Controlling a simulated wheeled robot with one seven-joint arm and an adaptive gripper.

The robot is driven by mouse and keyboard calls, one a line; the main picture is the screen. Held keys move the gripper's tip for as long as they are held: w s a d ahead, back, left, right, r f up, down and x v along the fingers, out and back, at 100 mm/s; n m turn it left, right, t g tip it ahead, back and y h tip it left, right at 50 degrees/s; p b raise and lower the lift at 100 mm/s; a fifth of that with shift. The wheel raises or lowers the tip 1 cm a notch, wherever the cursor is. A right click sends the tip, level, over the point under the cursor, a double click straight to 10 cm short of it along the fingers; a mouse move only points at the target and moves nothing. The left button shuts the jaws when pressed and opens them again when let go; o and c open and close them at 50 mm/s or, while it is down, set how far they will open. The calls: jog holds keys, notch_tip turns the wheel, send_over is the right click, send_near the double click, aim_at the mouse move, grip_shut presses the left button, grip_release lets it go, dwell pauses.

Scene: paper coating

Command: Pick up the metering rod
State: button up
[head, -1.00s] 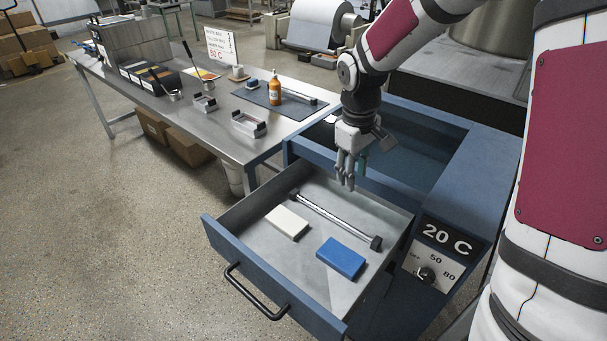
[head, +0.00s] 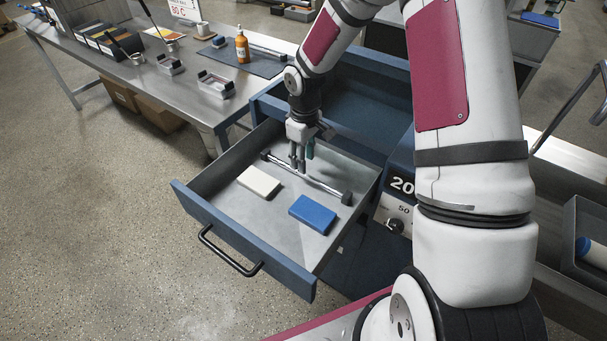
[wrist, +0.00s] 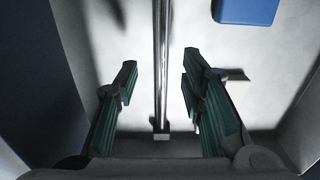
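The metering rod (head: 326,186) is a thin shiny bar with dark end blocks. It lies in the open drawer (head: 222,222), along its back side. My gripper (head: 301,167) points down over the rod, left of its middle in the head view. In the wrist view the rod (wrist: 161,70) runs between the two teal-padded fingers of my gripper (wrist: 160,95). The fingers are apart and there is a gap to the rod on both sides. The exact height of the fingertips above the rod is hard to tell.
A white block (head: 259,181) and a blue block (head: 313,214) lie in the drawer in front of the rod. The drawer walls surround them. A steel table (head: 130,75) with an orange bottle (head: 242,47) and small trays stands behind left.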

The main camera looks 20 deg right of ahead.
jog(key=shift+s+a+f+p, duration=0.1)
jog(key=shift+f+p, duration=0.1)
jog(key=shift+f, duration=1.1)
jog(key=shift+s+f+p, duration=0.1)
jog(key=shift+f+p, duration=0.1)
jog(key=shift+f, duration=1.1)
grip_shut()
